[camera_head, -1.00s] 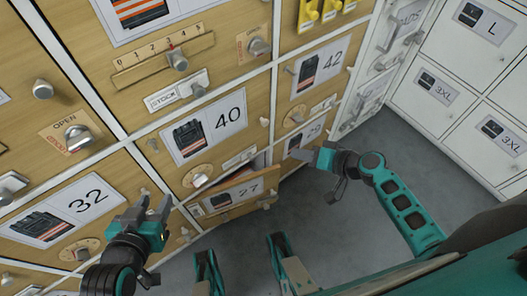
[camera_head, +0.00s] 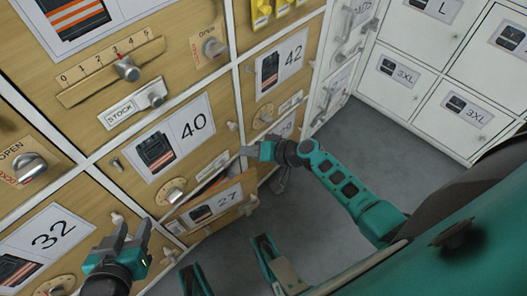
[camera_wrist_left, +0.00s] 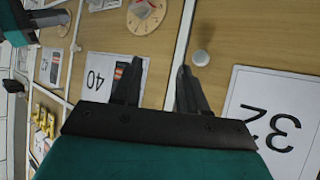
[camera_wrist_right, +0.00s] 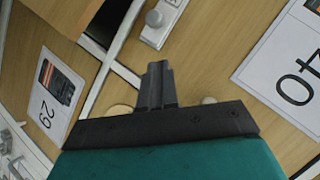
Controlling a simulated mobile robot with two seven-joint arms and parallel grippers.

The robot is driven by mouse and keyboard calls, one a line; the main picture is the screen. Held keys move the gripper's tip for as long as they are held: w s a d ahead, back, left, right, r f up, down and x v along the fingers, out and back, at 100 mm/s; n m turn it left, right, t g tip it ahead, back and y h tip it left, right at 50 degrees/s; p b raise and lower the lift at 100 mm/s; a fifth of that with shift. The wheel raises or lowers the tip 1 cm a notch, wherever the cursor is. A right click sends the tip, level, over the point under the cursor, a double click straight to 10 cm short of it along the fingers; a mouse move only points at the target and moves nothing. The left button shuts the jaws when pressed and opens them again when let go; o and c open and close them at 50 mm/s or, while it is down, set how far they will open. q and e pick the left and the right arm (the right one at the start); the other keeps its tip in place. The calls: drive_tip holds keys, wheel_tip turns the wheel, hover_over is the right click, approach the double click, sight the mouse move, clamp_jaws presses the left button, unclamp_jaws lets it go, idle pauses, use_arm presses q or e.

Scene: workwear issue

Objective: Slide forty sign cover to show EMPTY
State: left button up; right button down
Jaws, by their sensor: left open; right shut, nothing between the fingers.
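Locker 40 carries a white card (camera_head: 174,141) with a picture and number. Its small sign plate (camera_head: 214,166) is near the card's lower right; I cannot read its wording in the head view. The right wrist view shows a pale plate with a grey knob (camera_wrist_right: 154,18) beside the 40 card (camera_wrist_right: 296,75). My right gripper (camera_head: 249,151) is shut and empty, close to locker 40's right edge; its joined fingertips (camera_wrist_right: 157,68) point toward the panel below that plate. My left gripper (camera_head: 132,233) is open and empty before locker 32; its spread fingers show in the left wrist view (camera_wrist_left: 158,85).
A STOCK sign (camera_head: 122,113) with a knob is on the locker above. Locker 27's front (camera_head: 216,206) stands ajar below locker 40. A round dial (camera_head: 172,192) and small knobs stick out from the panels. Grey floor (camera_head: 340,140) is clear at right.

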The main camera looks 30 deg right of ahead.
sight(224, 160)
drive_tip(key=a+f, duration=0.2)
drive_tip(key=a+f+b, duration=0.1)
drive_tip(key=shift+w+a+f, duration=0.2)
drive_tip(key=shift+w+a, duration=0.1)
use_arm(q)
drive_tip(key=shift+w+d+f, duration=0.2)
drive_tip(key=shift+d+f, duration=0.05)
drive_tip(key=shift+d, duration=0.2)
